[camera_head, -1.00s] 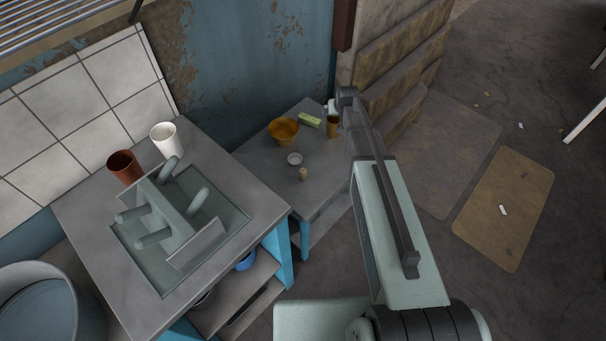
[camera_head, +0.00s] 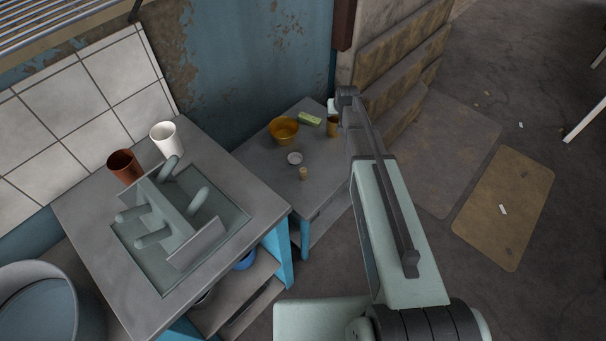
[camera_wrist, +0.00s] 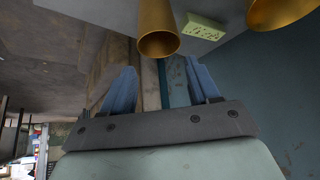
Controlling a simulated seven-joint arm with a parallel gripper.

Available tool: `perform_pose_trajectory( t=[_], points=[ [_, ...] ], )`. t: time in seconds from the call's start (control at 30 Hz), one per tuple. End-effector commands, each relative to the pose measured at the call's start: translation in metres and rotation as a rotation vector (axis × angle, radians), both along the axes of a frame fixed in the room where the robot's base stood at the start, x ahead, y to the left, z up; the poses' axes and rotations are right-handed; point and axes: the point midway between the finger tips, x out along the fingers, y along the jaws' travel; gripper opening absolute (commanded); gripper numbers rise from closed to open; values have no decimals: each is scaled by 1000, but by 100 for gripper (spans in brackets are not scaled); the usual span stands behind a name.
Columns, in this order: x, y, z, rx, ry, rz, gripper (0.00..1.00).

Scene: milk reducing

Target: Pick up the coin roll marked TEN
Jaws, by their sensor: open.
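In the head view my arm reaches over the right side of the low table, and the fingers are mostly hidden.
A brass cup (camera_head: 333,127) stands near my arm; it also shows in the wrist view (camera_wrist: 156,42). Bare tabletop surrounds the cylinder.

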Motion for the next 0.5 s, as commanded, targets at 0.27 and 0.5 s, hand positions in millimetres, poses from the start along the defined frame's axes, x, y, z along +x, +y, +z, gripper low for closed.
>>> perform_pose_trajectory(
  t=[0.27,0.5],
  points=[
    [-3,61,4,0,-5,77,60],
    [-18,114,12,1,-12,147,60]
  ],
)
